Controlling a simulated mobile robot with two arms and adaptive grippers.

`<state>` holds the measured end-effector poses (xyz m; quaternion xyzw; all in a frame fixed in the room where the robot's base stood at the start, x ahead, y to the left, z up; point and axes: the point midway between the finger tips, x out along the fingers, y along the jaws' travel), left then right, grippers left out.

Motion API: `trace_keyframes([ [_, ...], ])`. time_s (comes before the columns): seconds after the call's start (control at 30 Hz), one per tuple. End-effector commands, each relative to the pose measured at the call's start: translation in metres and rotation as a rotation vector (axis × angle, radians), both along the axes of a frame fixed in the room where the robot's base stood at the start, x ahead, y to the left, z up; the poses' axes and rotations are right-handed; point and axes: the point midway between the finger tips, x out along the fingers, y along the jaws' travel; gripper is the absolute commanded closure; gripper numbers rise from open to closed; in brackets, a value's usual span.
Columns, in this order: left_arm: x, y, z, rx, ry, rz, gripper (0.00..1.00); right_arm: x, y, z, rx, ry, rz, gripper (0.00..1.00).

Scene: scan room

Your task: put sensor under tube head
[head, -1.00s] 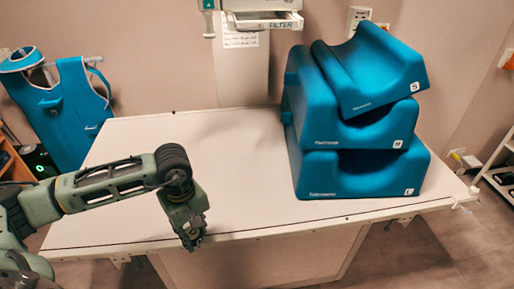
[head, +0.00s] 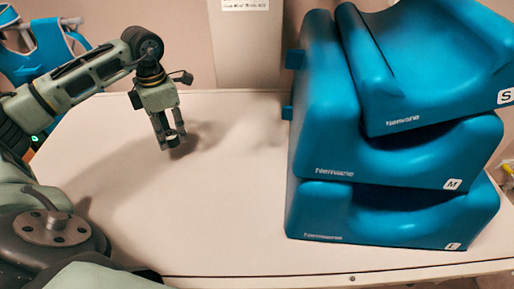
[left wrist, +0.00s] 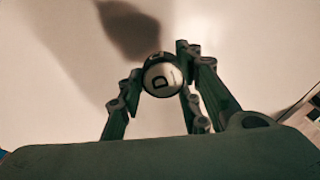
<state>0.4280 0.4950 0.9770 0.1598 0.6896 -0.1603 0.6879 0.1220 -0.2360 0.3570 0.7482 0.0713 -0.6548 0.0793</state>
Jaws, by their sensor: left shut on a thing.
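My left gripper (head: 172,142) is above the white table (head: 235,215), left of the blue cushions, and points down. In the left wrist view my left gripper (left wrist: 158,92) is shut on the sensor (left wrist: 162,77), a small round piece with a white face, a dark rim and a letter D. The sensor is held off the table, with a dark shadow on the white surface beyond it. In the head view the sensor is too small to make out clearly between the fingers. The tube head is out of view now. My right gripper is not in view.
Three stacked blue cushions (head: 335,200), marked S, M and L, fill the table's right side. A pale column (head: 246,50) with a label stands behind the table. A blue apron (head: 45,50) hangs at the back left. The table's middle is clear.

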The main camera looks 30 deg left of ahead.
Motion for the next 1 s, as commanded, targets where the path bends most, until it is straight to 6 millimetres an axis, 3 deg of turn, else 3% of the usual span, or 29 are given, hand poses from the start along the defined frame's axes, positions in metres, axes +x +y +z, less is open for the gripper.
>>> trace_keyframes([
  [0.17, 0.008, -0.010, 0.005, -0.006, 0.000, 0.041, 0.96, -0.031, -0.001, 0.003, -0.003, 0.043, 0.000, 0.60],
  [0.33, 0.030, -0.047, 0.008, -0.007, -0.002, 0.037, 0.96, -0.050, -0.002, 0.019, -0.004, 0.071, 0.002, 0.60],
  [0.8, 0.092, -0.149, 0.006, -0.004, 0.000, 0.038, 0.96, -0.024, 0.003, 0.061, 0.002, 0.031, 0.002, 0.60],
  [0.93, 0.105, -0.169, 0.005, -0.003, 0.001, 0.040, 0.96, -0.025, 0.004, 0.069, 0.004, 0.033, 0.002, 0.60],
  [1.0, 0.101, -0.165, -0.011, 0.001, 0.008, 0.044, 0.96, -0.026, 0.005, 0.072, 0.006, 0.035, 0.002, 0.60],
])
